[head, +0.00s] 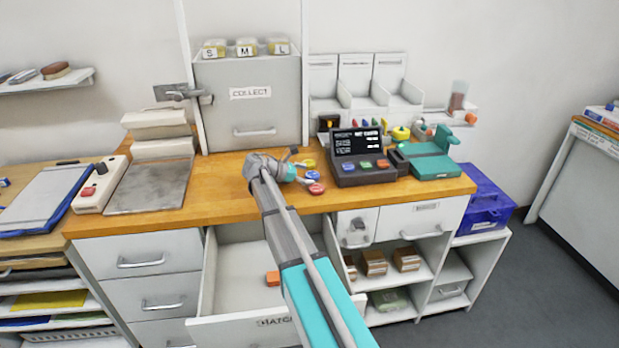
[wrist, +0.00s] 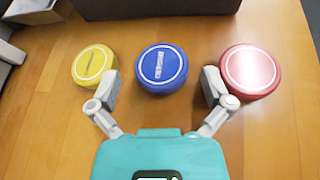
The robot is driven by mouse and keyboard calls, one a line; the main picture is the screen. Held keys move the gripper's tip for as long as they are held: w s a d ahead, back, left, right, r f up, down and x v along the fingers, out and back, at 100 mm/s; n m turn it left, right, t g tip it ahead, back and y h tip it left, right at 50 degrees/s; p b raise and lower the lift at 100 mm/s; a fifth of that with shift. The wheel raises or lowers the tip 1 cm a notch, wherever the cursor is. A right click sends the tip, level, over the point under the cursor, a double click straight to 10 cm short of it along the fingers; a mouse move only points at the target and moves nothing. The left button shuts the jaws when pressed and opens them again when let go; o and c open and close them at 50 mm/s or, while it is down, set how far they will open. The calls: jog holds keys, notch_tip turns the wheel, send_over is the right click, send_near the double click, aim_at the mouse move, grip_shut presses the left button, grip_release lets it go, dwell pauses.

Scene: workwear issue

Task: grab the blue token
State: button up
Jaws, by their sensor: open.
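The blue token (wrist: 162,68) is a round blue disc with a white ring and a small label, flat on the wooden counter. In the head view the blue token (head: 313,175) lies between a yellow token (head: 308,164) and a red token (head: 316,189). My gripper (wrist: 160,85) is open, with its fingers pointing toward the blue token and spread to either side of its near edge. The left fingertip is close to the yellow token (wrist: 93,65), and the right fingertip is at the red token (wrist: 250,72), perhaps touching it. Nothing is between the fingers but counter and the blue token.
A dark terminal (head: 362,157) with coloured buttons stands right of the tokens. A teal device (head: 435,160) is farther right. A grey COLLECT cabinet (head: 250,95) stands behind. Below the counter an open drawer (head: 235,270) holds an orange block (head: 273,278).

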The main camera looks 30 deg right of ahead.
aim_at(307, 175)
jog(key=c, duration=1)
jog(key=shift+r, duration=0.15)
notch_tip(307, 175, up, 3)
jog(key=p, duration=0.3)
jog(key=s+d+r+p, duration=0.8)
jog(key=s+r+p, duration=0.1)
jog(key=s+p, duration=0.1)
jog(key=shift+s+d+r, duration=0.15)
jog(key=shift+s+r, duration=0.2)
jog(key=shift+s, duration=0.3)
